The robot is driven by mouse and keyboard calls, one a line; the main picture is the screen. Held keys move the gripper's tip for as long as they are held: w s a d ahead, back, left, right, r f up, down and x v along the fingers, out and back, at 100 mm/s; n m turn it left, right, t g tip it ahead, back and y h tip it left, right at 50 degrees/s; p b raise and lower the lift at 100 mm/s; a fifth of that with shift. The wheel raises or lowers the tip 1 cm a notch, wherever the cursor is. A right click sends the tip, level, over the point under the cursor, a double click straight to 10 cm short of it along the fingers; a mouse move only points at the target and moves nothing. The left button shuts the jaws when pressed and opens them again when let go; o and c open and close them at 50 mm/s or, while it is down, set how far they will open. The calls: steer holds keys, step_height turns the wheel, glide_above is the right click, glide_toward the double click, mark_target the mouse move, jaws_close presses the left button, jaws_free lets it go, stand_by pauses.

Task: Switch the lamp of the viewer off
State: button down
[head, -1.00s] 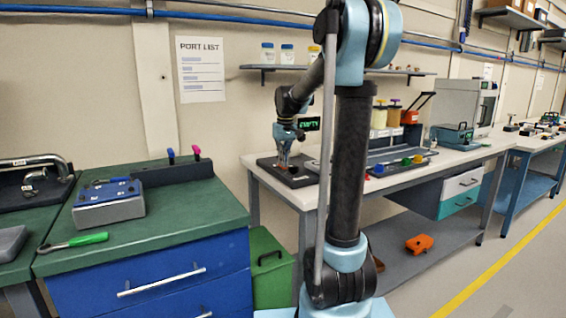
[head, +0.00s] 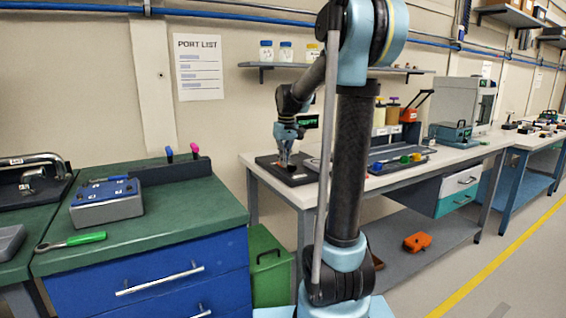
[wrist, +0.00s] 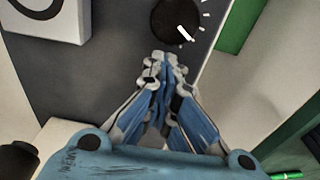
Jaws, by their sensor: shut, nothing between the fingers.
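In the wrist view a round black knob (wrist: 172,17) with a white pointer mark sits on a dark grey plate (wrist: 110,65). Its pointer is toward the lower right, and white tick marks lie around its right side. My gripper (wrist: 165,60) is shut and empty, its fingertips just below the knob in the picture, seemingly apart from it. In the head view my gripper (head: 285,160) is pointed down over the dark base plate (head: 298,180) on the white bench. The knob cannot be made out there, and I cannot tell whether the lamp is lit.
A white block (wrist: 45,22) with a dark curved mark stands on the plate at the upper left.

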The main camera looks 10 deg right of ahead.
step_height(320, 180, up, 14)
steer(key=s, duration=0.1)
steer(key=shift+d, duration=0.2)
steer(key=shift+f, duration=0.15)
